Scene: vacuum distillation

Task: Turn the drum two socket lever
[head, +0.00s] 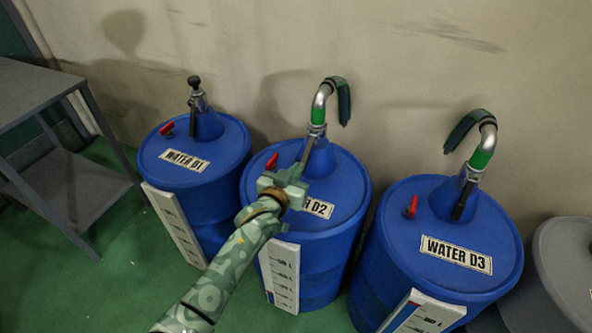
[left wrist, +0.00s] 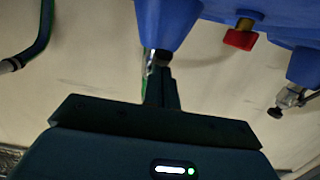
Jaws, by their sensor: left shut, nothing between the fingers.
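Drum two (head: 335,245) is the blue middle drum, its label partly covered by my left arm. A blue socket (head: 322,160) on its top holds a silver and green pipe (head: 319,112). My left gripper (head: 307,152) is shut and empty, its fingers at the front of this socket. The socket also shows in the left wrist view (left wrist: 165,20), with the narrow fingers (left wrist: 158,72) just below it. The drum two socket lever is mostly hidden by the fingers; I cannot tell whether they touch it. My right gripper is not in view.
Drum one (head: 205,160) stands left and drum three (head: 440,225) right, each with its own socket and a red valve. Drum two's red valve (head: 272,161) is close to my left gripper. A grey table (head: 45,90) is far left; a wall stands behind.

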